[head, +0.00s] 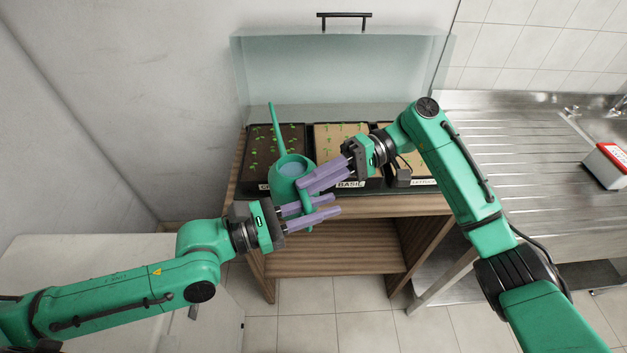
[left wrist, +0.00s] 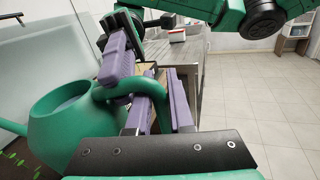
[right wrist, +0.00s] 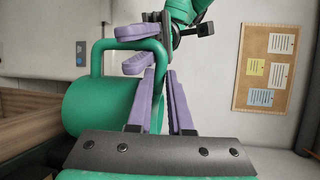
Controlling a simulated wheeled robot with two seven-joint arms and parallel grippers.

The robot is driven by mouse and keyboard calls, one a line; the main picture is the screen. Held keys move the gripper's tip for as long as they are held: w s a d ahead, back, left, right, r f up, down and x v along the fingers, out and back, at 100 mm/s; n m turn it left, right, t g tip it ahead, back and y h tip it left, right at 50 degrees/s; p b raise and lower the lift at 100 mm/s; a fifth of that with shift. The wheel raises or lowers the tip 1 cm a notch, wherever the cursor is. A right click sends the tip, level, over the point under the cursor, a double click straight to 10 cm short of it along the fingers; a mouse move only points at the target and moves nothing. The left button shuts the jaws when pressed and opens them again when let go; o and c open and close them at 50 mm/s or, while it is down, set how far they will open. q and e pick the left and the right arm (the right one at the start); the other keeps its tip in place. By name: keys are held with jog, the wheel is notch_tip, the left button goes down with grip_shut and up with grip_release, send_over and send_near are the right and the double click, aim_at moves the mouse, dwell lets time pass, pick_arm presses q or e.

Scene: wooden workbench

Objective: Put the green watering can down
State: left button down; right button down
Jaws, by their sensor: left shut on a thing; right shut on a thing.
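The green watering can (head: 283,188) is in front of the left seed tray in the head view, its long spout pointing toward the back. Its round body (left wrist: 62,132) and looped handle (left wrist: 128,86) show in the left wrist view; the body (right wrist: 95,105) also fills the left of the right wrist view. My left gripper (head: 335,204) is shut on the handle from the lower left. My right gripper (head: 306,182) is shut on the same handle from the upper right. The can's base is hidden in the head view, so I cannot tell whether it touches anything.
A wooden bench (head: 335,258) carries a dark seedling tray (head: 262,150), a brown tray labelled BASIL (head: 340,132) and a third tray partly behind my right arm. A clear raised lid (head: 335,70) stands behind them. A steel sink counter (head: 510,140) is at right.

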pick_arm(q)
jog(key=shift+r, duration=0.25)
jog(key=c, duration=0.7)
grip_release()
jog(key=shift+c, duration=0.2)
